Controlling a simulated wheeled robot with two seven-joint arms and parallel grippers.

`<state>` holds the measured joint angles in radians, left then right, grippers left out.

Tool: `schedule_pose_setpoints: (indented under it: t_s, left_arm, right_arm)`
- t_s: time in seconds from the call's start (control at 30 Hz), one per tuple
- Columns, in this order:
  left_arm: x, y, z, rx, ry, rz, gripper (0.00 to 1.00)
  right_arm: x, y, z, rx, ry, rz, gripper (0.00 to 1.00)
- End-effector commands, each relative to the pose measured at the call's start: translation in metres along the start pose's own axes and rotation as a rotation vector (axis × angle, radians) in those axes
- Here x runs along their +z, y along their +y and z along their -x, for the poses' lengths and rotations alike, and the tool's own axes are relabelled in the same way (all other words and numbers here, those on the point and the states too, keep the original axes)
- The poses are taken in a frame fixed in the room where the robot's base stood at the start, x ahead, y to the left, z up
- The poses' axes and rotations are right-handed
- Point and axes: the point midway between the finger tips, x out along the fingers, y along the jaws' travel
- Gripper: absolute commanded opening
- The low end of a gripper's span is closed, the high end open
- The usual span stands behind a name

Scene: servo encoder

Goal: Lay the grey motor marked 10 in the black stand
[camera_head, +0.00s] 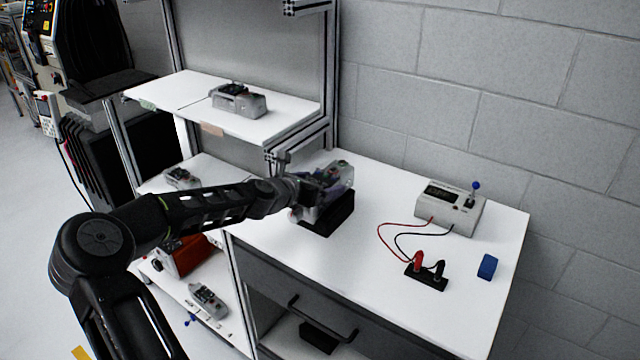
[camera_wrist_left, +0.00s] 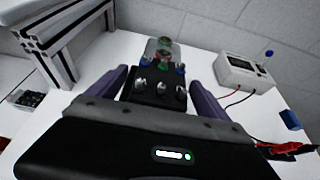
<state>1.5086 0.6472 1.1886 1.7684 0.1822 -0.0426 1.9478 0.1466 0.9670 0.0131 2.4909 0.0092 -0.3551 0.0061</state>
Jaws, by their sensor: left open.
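The black stand (camera_head: 334,222) is on the white worktop, near its left end. A grey motor (camera_head: 345,177) lies in or on the stand, partly hidden by my gripper; its marking cannot be read. In the left wrist view the motor (camera_wrist_left: 160,50) shows beyond a dark panel (camera_wrist_left: 153,100) with several silver and coloured knobs. My left gripper (camera_head: 322,190) is at the motor and stand. Its purple fingers (camera_wrist_left: 158,78) are open, one on each side of the dark panel, with gaps visible. My right gripper is in neither view.
Another grey motor (camera_head: 240,101) sits on the upper shelf. Other units lie on the middle shelf (camera_head: 181,177) and bottom shelf (camera_head: 208,300). A meter box (camera_head: 449,210), a black terminal block (camera_head: 426,279) with cables, and a blue block (camera_head: 487,267) stand right. The worktop's front middle is clear.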

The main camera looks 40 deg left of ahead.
Motion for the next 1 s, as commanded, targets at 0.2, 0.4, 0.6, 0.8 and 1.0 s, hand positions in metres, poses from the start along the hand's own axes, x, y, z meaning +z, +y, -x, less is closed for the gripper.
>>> schedule_pose_setpoints:
  t_s: [0.2,0.4,0.6,0.8,1.0]
  left_arm:
    - [-0.004,0.001,0.000,-0.001,0.005,0.003,0.89]
    - [-0.004,0.002,0.016,0.003,0.004,0.003,0.89]
    - [-0.003,0.002,0.043,0.003,0.004,0.003,0.89]
    - [-0.002,0.002,0.067,0.003,0.002,0.003,0.89]
    - [-0.001,0.000,0.077,0.000,0.001,0.000,0.89]
  right_arm:
    - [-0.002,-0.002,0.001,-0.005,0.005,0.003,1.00]
    - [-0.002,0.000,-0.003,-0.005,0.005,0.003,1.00]
    - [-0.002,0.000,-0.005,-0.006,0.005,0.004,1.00]
    - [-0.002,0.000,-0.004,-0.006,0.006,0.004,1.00]
    - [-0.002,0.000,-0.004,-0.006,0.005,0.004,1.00]
